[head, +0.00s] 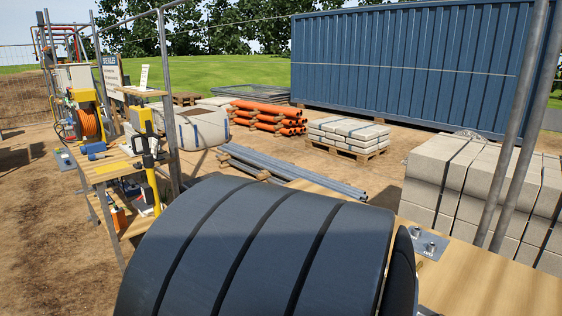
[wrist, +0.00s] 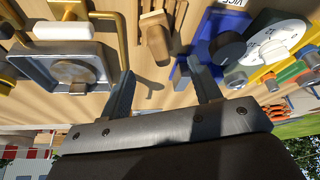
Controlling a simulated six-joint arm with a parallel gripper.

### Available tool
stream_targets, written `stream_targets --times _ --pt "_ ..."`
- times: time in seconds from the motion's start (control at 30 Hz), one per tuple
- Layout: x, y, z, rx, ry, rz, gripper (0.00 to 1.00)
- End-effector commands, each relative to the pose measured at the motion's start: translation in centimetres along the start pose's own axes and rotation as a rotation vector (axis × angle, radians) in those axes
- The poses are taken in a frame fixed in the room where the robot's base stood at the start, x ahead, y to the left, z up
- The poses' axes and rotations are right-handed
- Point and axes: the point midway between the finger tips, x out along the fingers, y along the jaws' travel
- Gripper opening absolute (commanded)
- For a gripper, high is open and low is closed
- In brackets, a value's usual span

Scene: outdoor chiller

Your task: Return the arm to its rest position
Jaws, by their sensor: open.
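My gripper (wrist: 160,66) shows in the wrist view with its two dark fingers spread apart. Nothing is held between them. The fingers point toward a wooden board (wrist: 130,12) that carries several fittings. A brown wooden piece (wrist: 156,36) lies beyond the gap between the fingertips, and a blue fitting with a black knob (wrist: 226,48) is close to the right finger. I cannot tell the exact clearance. In the head view a large dark rounded body, likely mine, fills the lower middle, and my gripper does not show there.
In the wrist view, a grey metal fitting (wrist: 35,68) is at left and a white dial (wrist: 278,42) at right. In the head view, a wooden top (head: 490,285) is at lower right, concrete blocks (head: 435,165) behind it, and a cluttered bench (head: 105,168) at left.

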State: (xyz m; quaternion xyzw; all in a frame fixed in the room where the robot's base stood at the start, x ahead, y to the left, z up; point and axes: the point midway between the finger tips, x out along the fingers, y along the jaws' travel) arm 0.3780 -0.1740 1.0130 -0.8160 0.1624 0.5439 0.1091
Motion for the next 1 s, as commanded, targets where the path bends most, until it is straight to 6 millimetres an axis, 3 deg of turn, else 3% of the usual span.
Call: stream_targets --times 0.57,0.8,1.0 --pt "7.5 0.0 0.3 0.000 -0.005 0.000 0.58" --pt "3.2 0.0 -1.6 0.000 0.007 0.000 0.58" --pt "0.9 2.6 -0.8 0.005 0.004 0.003 0.58"
